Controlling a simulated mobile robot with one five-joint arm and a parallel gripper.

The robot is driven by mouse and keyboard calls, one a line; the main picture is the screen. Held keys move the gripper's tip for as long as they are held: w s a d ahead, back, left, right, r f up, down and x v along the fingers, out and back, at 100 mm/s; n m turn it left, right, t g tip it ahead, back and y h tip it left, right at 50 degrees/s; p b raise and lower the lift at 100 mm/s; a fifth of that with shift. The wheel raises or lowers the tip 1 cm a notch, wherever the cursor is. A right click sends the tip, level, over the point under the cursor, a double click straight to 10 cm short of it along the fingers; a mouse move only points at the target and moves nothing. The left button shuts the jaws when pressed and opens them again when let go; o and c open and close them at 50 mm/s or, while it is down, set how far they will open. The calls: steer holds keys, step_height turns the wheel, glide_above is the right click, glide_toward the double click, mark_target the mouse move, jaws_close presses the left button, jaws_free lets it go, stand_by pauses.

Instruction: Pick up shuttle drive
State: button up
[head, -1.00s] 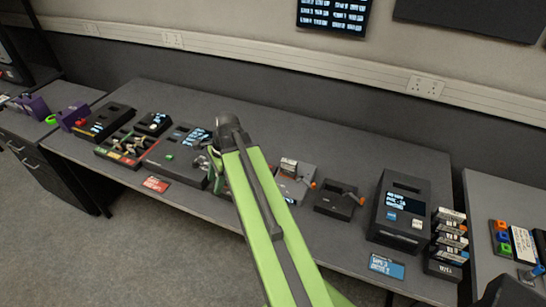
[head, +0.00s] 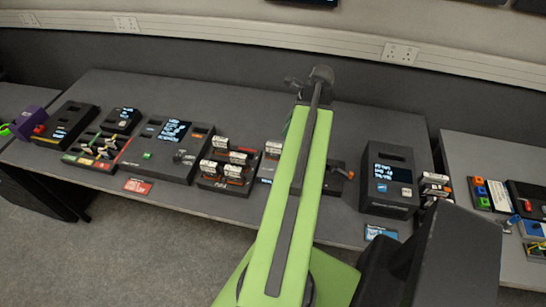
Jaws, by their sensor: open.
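My gripper (head: 297,84) shows small and dark at the far end of my green arm, above the back of the long desk (head: 250,100). It looks empty, and nothing is near its fingers. No label that I can read says which item is the shuttle drive. Small drive-like blocks with white labels sit in a black rack (head: 226,166) left of my arm. More labelled blocks stand stacked at the right end of the desk (head: 434,184). My arm hides part of the devices in the middle of the desk.
A dark box with a screen (head: 391,180) stands at the desk's right. A large console (head: 168,148) and a tray of levers (head: 97,150) stand left. A red card (head: 138,186) lies at the front edge. A second desk (head: 470,150) is at the right.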

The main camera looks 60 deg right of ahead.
mark_target(272, 150)
steer(key=b+x, duration=0.5)
steer(key=x, duration=0.1)
steer(key=b+x, duration=0.5)
steer(key=x, duration=0.1)
steer(key=shift+s+b, duration=0.25)
steer(key=shift+b, duration=0.1)
steer(key=shift+w+f, duration=0.15)
steer(key=b+x, duration=0.5)
steer(key=shift+f, duration=0.1)
jaws_close()
